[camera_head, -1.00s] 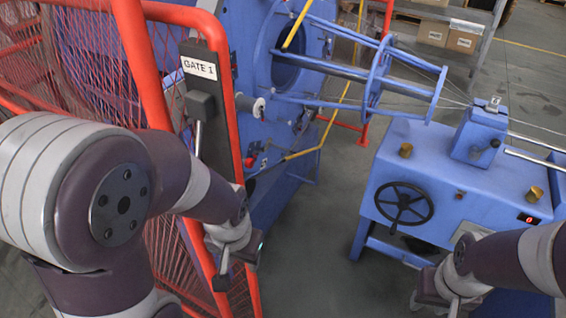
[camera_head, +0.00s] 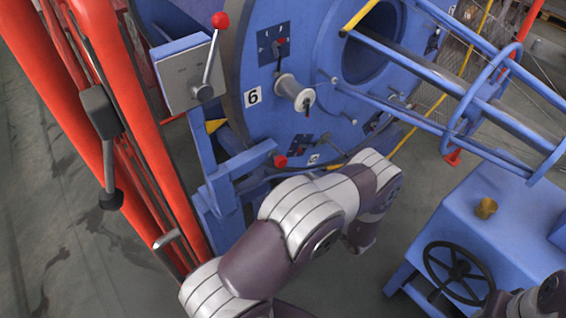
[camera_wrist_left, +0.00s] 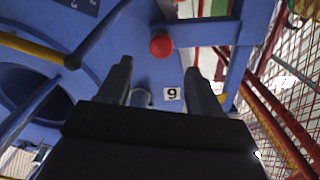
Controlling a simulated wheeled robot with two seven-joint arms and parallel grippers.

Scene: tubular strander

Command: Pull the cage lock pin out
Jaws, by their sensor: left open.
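A red knob (camera_head: 280,160) sits at the end of a blue bracket bar beside the big blue cage disc. It looks like the cage lock pin's handle. It also shows in the left wrist view as a red ball (camera_wrist_left: 161,45), ahead of the fingertips and roughly between them in the picture. My left gripper (camera_wrist_left: 157,75) is open, its jaws empty and apart from the knob. In the head view my left arm reaches in from below, and its fingers are not clearly seen. My right gripper is out of view; only part of that arm shows at the bottom right.
A grey box (camera_head: 186,75) with a red-ball lever (camera_head: 220,20) stands left of the disc. A spool (camera_head: 296,92) and a "6" label (camera_head: 252,97) are on the disc. Red gate posts (camera_head: 140,130) rise at left; a blue machine with a handwheel (camera_head: 458,272) stands right.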

